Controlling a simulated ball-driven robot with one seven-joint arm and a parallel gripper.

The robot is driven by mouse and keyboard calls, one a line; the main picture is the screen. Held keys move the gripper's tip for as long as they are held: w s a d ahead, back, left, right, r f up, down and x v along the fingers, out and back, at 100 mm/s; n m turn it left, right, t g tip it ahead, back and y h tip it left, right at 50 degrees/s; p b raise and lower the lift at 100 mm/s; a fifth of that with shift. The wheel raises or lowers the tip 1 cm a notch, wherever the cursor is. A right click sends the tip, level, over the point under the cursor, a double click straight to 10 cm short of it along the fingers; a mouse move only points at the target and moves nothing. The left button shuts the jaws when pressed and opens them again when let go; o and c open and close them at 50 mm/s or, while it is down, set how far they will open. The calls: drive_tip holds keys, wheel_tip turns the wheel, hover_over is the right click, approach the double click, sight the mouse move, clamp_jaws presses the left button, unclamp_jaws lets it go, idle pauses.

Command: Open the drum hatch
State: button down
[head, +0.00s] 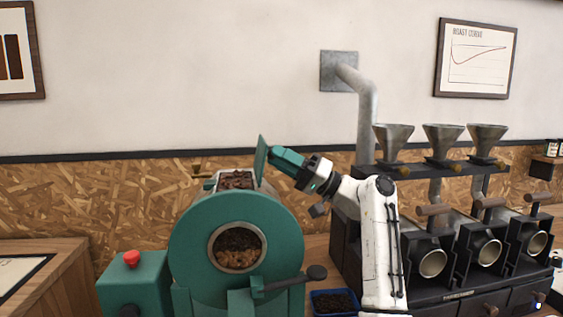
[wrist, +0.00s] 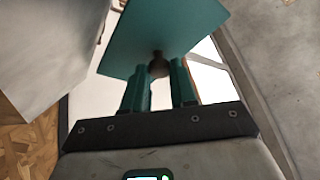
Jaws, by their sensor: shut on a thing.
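The green drum roaster (head: 185,245) stands at centre left, with a round window showing beans. Its hatch lid (head: 261,160) is a thin green plate standing nearly upright at the right edge of the top opening (head: 237,180), where dark beans show. My gripper (head: 272,158) reaches in from the right and is at the lid's right face. In the wrist view the lid (wrist: 165,35) fills the top middle, and a dark round knob (wrist: 158,65) on it sits between the two green fingers of my gripper (wrist: 160,78). The gripper is shut on this knob.
A black sample roaster (head: 455,255) with several funnels stands to the right. A blue tray (head: 335,303) of dark beans lies below my arm. A grey pipe (head: 367,110) rises behind. A green box with a red button (head: 131,258) is at left.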

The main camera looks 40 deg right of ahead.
drive_tip(key=c, duration=0.9)
unclamp_jaws()
drive_tip(key=r, duration=0.3)
drive_tip(key=shift+s+a+r, duration=0.1)
drive_tip(key=shift+s+r, duration=0.15)
drive_tip(key=shift+r, duration=0.15)
drive_tip(key=shift+o, duration=0.6)
drive_tip(key=s+r, duration=0.3)
drive_tip(key=r, duration=0.1)
drive_tip(key=shift+a+r+b, duration=0.1)
drive_tip(key=shift+a+b, duration=0.2)
drive_tip(key=shift+a, duration=0.05)
drive_tip(key=s+a+r, duration=0.1)
drive_tip(key=s, duration=0.2)
drive_tip(key=s+a+r, duration=0.1)
drive_tip(key=s+r, duration=0.1)
drive_tip(key=s, duration=0.1)
drive_tip(key=s+a+r+b, duration=0.1)
drive_tip(key=s+r, duration=0.1)
drive_tip(key=s, duration=0.2)
drive_tip(key=shift+c, duration=0.6)
